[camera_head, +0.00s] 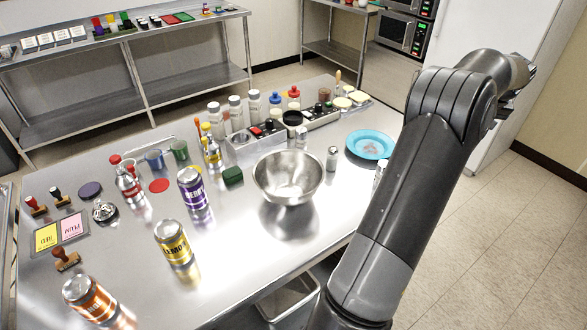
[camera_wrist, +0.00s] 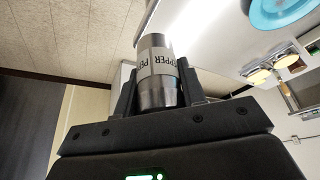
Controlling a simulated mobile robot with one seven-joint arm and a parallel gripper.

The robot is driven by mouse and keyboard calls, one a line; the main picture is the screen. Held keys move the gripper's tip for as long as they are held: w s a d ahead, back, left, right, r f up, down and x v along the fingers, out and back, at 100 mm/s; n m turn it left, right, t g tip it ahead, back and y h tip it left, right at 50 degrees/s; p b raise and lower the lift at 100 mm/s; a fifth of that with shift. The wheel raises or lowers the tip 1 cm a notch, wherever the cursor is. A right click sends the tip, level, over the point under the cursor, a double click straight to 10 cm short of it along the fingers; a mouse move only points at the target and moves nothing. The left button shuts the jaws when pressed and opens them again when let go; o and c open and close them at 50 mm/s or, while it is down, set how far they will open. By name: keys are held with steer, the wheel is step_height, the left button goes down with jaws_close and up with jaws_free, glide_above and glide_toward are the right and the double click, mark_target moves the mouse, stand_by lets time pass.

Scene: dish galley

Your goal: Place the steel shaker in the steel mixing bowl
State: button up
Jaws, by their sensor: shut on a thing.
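A steel shaker with a white label reading PEPPER (camera_wrist: 156,62) stands between the two fingers of my gripper (camera_wrist: 158,88) in the wrist view. My gripper is shut on it. In the head view my arm reaches to the upper right, with the gripper end mostly hidden behind my wrist, off the table's right side. The steel mixing bowl (camera_head: 287,178) sits upright on the steel table, left of my arm and well apart from my gripper. The bowl looks empty.
A small steel-topped shaker (camera_head: 332,158) stands just right of the bowl. A blue plate (camera_head: 370,145) lies behind it and also shows in the wrist view (camera_wrist: 276,8). A purple can (camera_head: 194,190), a yellow can (camera_head: 174,243) and a condiment caddy (camera_head: 245,150) stand left and behind.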

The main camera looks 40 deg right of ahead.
steer(key=w+a+n+t+y, duration=0.1)
steer(key=w+a+n+y, duration=0.1)
steer(key=w+a+n, duration=0.65)
steer(key=n+g+y, duration=0.2)
steer(key=n+y, duration=0.4)
steer(key=n, duration=0.9)
glide_above(286, 184)
steer(key=s+a, duration=0.2)
steer(key=s, duration=0.2)
steer(key=shift+m, duration=0.25)
steer(key=f, duration=1.1)
steer(key=shift+w+a, duration=0.1)
steer(key=shift+a, duration=0.1)
steer(key=shift+f, duration=2.1)
